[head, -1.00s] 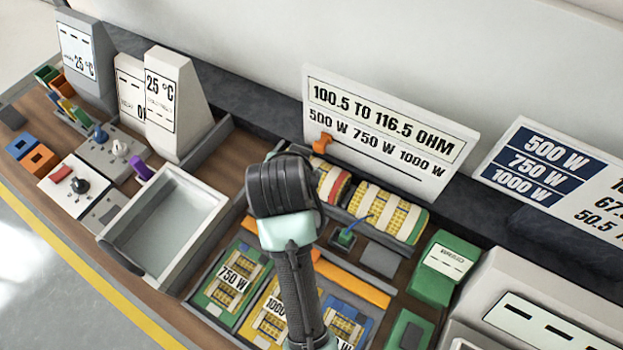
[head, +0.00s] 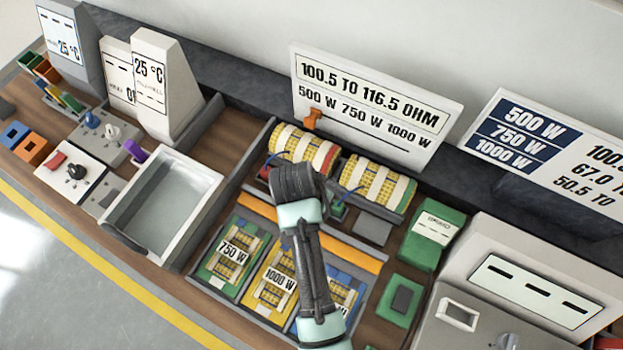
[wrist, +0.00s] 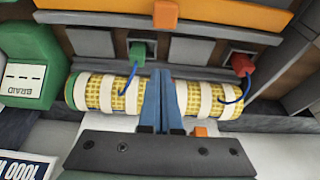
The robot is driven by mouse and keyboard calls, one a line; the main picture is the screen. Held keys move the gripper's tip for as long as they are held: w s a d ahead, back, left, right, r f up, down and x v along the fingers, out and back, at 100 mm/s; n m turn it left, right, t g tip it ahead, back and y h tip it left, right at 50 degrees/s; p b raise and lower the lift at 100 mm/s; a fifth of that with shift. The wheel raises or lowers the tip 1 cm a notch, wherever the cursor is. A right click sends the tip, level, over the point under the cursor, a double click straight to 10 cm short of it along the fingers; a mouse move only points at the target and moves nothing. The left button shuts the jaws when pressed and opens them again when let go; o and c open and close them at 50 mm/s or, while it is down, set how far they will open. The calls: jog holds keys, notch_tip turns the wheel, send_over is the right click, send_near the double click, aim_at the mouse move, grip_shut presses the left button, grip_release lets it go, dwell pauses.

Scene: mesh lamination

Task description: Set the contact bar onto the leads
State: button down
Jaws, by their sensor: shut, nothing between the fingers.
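A long orange bar (head: 352,254), which looks like the contact bar, lies across the bench behind the labelled mesh trays. It also shows at the top of the wrist view (wrist: 235,14), with a darker orange block (wrist: 165,14) at its middle. Blue leads run from two yellow-and-white mesh rolls (head: 375,186) to a green terminal (wrist: 138,52) and a red terminal (wrist: 241,65). My gripper (wrist: 165,78) is shut and empty, its blue fingers over the gap between the rolls. The arm hides it in the head view.
An orange piece (head: 312,118) stands behind the rolls, before the resistance sign (head: 375,95). Mesh trays (head: 230,258) lie in front of the bar. A grey basin (head: 160,212) is to the left, a green braid box (head: 434,232) to the right.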

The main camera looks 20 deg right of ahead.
jog(key=x, duration=0.4)
jog(key=shift+d+f, duration=0.1)
jog(key=shift+f, duration=0.1)
jog(key=shift+s+f+p, duration=0.1)
jog(key=shift+f+p, duration=0.05)
jog(key=shift+p, duration=0.35)
jog(key=shift+s+a+p, duration=0.35)
jog(key=shift+a, duration=0.2)
jog(key=shift+s+a+p, duration=0.35)
jog(key=shift+a, duration=0.2)
jog(key=shift+s+a+f, duration=0.1)
jog(key=shift+s+a, duration=0.2)
jog(key=shift+a, duration=0.15)
